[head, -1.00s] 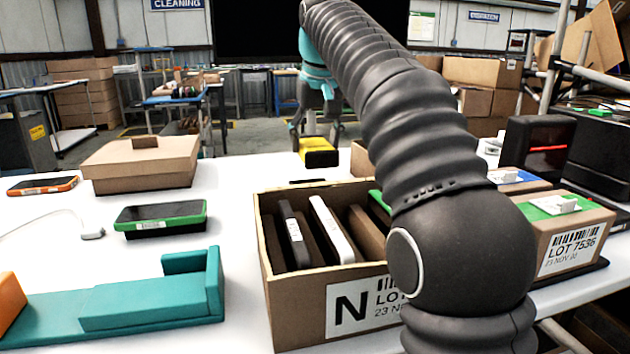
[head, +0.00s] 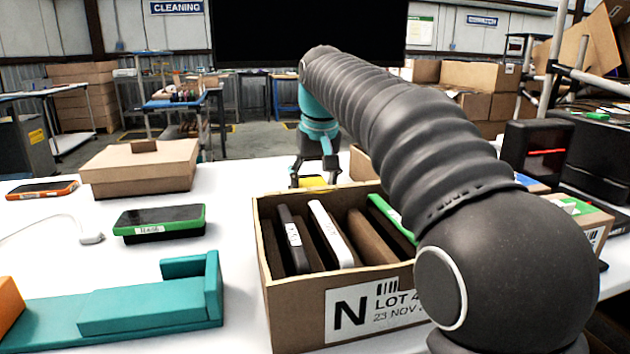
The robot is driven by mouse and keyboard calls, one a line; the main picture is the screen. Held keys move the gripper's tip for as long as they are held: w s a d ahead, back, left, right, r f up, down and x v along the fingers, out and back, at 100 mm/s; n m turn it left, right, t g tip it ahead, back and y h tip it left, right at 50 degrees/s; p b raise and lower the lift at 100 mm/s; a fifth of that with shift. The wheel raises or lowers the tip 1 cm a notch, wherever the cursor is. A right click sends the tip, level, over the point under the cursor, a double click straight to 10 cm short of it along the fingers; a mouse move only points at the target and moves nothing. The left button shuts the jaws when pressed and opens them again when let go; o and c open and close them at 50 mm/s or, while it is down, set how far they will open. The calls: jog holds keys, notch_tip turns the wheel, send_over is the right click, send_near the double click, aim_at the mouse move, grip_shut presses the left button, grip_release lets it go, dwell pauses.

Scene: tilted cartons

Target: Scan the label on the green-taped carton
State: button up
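The green-taped carton (head: 597,222) stands at the right edge of the head view, mostly hidden behind my arm. Only a corner of its green tape (head: 574,206) and a strip of its barcode label (head: 595,238) show. My gripper (head: 312,178) is at the back middle, pointing down behind the open N carton, far to the left of the green-taped carton. Its fingers stand on both sides of a yellow block with black parts (head: 313,182) and appear closed on it. The block's lower part is hidden by the carton's rim.
The open N carton (head: 285,312) holds several phones and dividers, close under my arm. A blue-taped carton (head: 530,183) and a black device with a red line (head: 545,152) are at right. A teal stand (head: 150,300), green phone (head: 160,220) and closed carton (head: 140,168) are at left.

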jog(key=shift+f, duration=0.1)
jog(key=o, duration=1)
